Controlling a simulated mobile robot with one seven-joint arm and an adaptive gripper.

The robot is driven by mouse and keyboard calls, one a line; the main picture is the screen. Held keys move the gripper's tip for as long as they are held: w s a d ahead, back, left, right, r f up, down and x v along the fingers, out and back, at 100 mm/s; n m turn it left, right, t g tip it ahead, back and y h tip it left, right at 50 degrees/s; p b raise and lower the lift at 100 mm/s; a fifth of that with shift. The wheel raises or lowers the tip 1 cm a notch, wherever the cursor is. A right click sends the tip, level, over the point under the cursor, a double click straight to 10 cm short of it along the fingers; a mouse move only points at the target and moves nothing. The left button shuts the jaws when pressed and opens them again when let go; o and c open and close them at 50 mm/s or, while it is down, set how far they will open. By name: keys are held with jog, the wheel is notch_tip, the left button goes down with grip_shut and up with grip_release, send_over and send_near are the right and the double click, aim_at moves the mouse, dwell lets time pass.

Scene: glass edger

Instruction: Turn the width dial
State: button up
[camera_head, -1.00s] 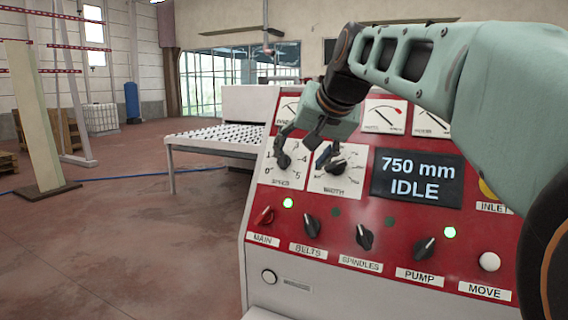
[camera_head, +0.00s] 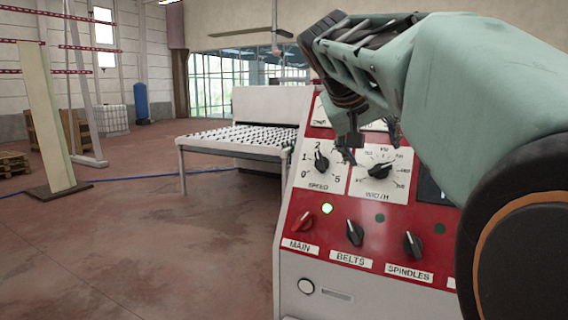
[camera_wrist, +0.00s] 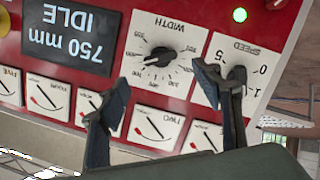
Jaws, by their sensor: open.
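The width dial (camera_head: 379,171) is a black pointer knob on a white scale plate on the red control panel. In the wrist view the dial (camera_wrist: 160,57) appears upside down, beyond the gap between my fingertips. My gripper (camera_head: 370,143) is open and empty, just above the dial in the head view. In the wrist view my gripper's (camera_wrist: 162,82) fingers spread to either side below the knob, apparently not gripping it. The display (camera_wrist: 68,35) reads 750 mm IDLE in the wrist view; my arm hides most of it in the head view.
The speed dial (camera_head: 322,162) sits left of the width dial; in the wrist view my right-hand finger overlaps it. The main (camera_head: 304,222), belts (camera_head: 355,233) and spindles (camera_head: 413,244) switches are below. Gauges (camera_wrist: 155,127) line the panel above the dials. A roller table (camera_head: 235,139) stands behind.

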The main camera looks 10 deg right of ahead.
aim_at(379, 167)
jog(key=p+x, duration=0.1)
jog(key=x, duration=0.8)
jog(key=shift+c, duration=0.5)
jog(key=shift+a, duration=0.1)
jog(key=c, duration=1)
